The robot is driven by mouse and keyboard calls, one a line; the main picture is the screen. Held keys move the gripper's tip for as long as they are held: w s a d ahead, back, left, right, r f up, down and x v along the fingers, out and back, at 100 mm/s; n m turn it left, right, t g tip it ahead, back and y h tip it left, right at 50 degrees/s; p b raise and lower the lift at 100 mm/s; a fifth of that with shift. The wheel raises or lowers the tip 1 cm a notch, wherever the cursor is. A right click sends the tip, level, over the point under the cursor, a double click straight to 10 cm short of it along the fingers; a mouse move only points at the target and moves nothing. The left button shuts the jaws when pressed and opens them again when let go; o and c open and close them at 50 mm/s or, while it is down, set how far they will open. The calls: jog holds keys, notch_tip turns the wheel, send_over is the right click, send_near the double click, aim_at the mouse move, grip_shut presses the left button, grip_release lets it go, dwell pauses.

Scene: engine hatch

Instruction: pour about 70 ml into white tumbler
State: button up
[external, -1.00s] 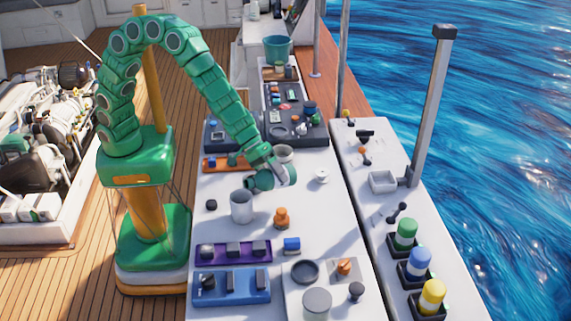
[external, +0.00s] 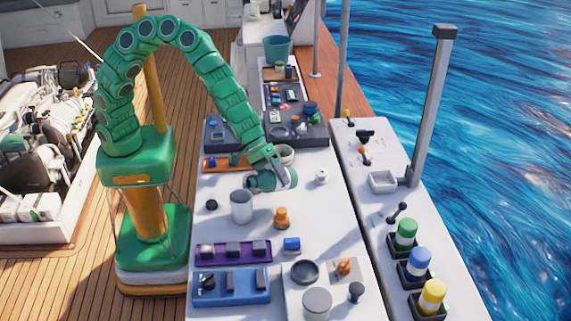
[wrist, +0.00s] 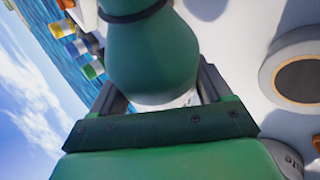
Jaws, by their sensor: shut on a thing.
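My gripper (external: 280,178) is shut on a green bottle (external: 260,181), which lies nearly level in the jaws above the white bench. In the wrist view the bottle (wrist: 152,50) fills the space between my fingers. A white tumbler (external: 241,207) stands upright on the bench, just left of and nearer than the bottle. The bottle's left end is close to the tumbler's rim, apart from it in the picture. No stream of liquid shows, and the tumbler's inside cannot be made out. A second pale cup (external: 287,153) stands behind my gripper, partly hidden.
An orange knobbed item (external: 281,217), a small black knob (external: 211,205) and a white knob (external: 322,176) surround the work area. Purple (external: 233,252) and blue (external: 231,286) trays lie in front.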

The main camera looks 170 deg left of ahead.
aim_at(270, 187)
jog(key=shift+f, duration=0.15)
jog(key=shift+a, duration=0.1)
jog(key=shift+d+h, duration=0.2)
jog(key=shift+h, duration=0.2)
dwell(0.4)
jog(key=shift+n+t+h, duration=0.3)
jog(key=shift+n, duration=0.1)
jog(key=shift+w+d+f+n+t+h+b, duration=0.2)
jog(key=shift+d+f+n+t+h+b, duration=0.15)
jog(key=shift+f+h, duration=0.2)
jog(key=shift+w+d+r+n+t+h+b, duration=0.1)
jog(key=shift+d+r+n+t+h+b, duration=0.1)
jog(key=shift+r+h, duration=0.3)
jog(key=shift+w+d+r+n+t+h+b, duration=0.1)
jog(key=shift+d+r+t+h, duration=0.1)
jog(key=shift+r+h, duration=0.2)
jog(key=shift+w+d+f+n+t+h, duration=0.15)
jog(key=shift+f+n+t+h, duration=0.1)
jog(key=shift+f+h, duration=0.35)
jog(key=shift+f+n+t+h, duration=0.35)
jog(key=shift+f+n+t, duration=0.05)
jog(key=shift+f, duration=0.4)
jog(key=shift+a+n+t+h, duration=0.3)
jog(key=shift+n+t+h, duration=0.15)
jog(key=shift+h, duration=0.25)
